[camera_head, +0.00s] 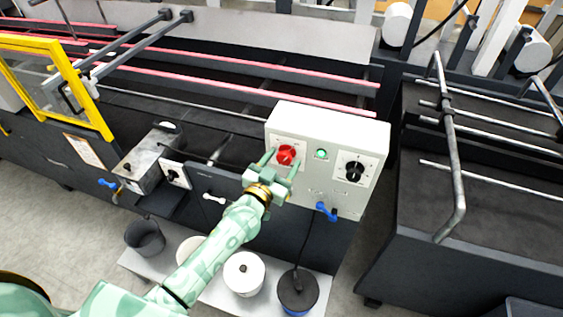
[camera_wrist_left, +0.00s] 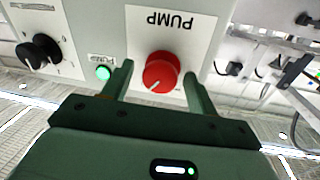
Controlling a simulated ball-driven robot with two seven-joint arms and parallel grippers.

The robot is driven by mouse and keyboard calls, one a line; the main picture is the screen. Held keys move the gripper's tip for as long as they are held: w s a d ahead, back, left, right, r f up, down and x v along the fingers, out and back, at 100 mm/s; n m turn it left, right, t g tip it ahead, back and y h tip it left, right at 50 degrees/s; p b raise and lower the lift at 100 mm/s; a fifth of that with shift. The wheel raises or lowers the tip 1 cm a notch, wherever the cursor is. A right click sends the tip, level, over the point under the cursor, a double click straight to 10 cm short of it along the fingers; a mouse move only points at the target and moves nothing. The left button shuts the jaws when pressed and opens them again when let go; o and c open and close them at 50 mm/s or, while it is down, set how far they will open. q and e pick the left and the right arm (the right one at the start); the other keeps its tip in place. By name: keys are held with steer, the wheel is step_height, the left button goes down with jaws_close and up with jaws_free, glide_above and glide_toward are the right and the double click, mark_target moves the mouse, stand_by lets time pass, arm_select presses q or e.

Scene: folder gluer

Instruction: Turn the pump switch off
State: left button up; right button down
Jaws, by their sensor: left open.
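The pump switch is a red rotary knob (camera_head: 286,155) on the left part of a white control box (camera_head: 330,118). In the left wrist view the red knob (camera_wrist_left: 161,72) has a white pointer line and sits on a white plate marked PUMP (camera_wrist_left: 170,22). My left gripper (camera_head: 278,168) is open, with one finger on each side of the knob. In the left wrist view its fingers (camera_wrist_left: 157,80) show gaps to the knob on both sides. I cannot tell how far the fingertips are from the plate. My right gripper is not in view.
A green lamp (camera_head: 321,154) and a black knob (camera_head: 354,171) are right of the pump switch. A blue-handled valve (camera_head: 326,211) hangs below the box. A metal glue tank (camera_head: 150,160) stands to the left. Buckets (camera_head: 244,273) stand below on a pale shelf.

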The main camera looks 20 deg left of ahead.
arm_select(q)
steer(key=shift+c, duration=0.9)
steer(key=c, duration=0.8)
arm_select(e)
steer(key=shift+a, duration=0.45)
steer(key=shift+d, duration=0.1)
arm_select(q)
steer(key=shift+n, duration=1.1)
steer(key=n+t+b, duration=0.1)
steer(key=n, duration=0.3)
steer(key=shift+n, duration=0.3)
steer(key=n+y, duration=0.1)
steer(key=n, duration=0.3)
steer(key=shift+n+t, duration=0.3)
steer(key=shift+n, duration=0.1)
steer(key=shift+d+n+y+b, duration=0.1)
steer(key=shift+n+y+b, duration=0.25)
steer(key=shift+n, duration=1.35)
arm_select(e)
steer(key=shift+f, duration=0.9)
